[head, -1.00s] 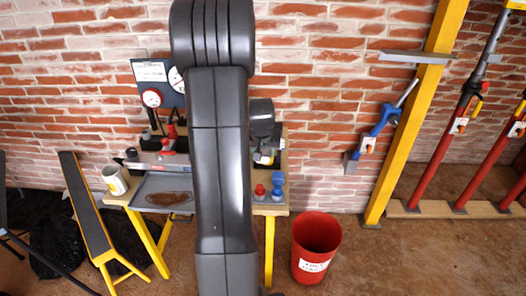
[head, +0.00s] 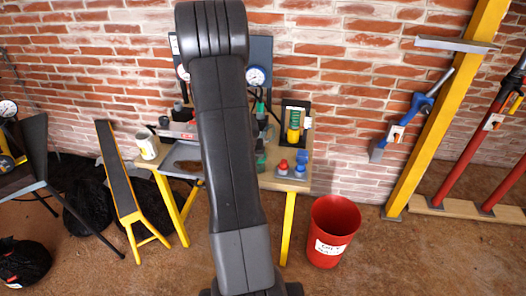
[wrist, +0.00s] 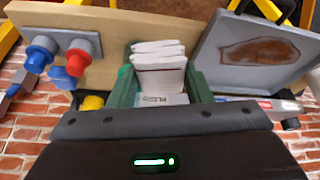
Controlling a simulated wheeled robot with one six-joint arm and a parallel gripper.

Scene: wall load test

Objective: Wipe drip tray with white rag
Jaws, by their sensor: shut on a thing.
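The drip tray (wrist: 252,82) is a shallow grey tray with a brown stain (wrist: 258,52) in it, at the right of the wrist view. In the head view the tray (head: 182,152) lies on the workbench, partly hidden by my arm. My gripper (wrist: 160,82) has green fingers and is shut on the folded white rag (wrist: 160,62). The rag shows above the bench top, beside the tray and apart from it in the picture.
Red and blue knobs (head: 292,168) stand at the bench's right end. A white mug (head: 147,147) stands at its left end. A gauge (head: 256,76) is behind. A red bin (head: 333,232) stands on the floor to the right.

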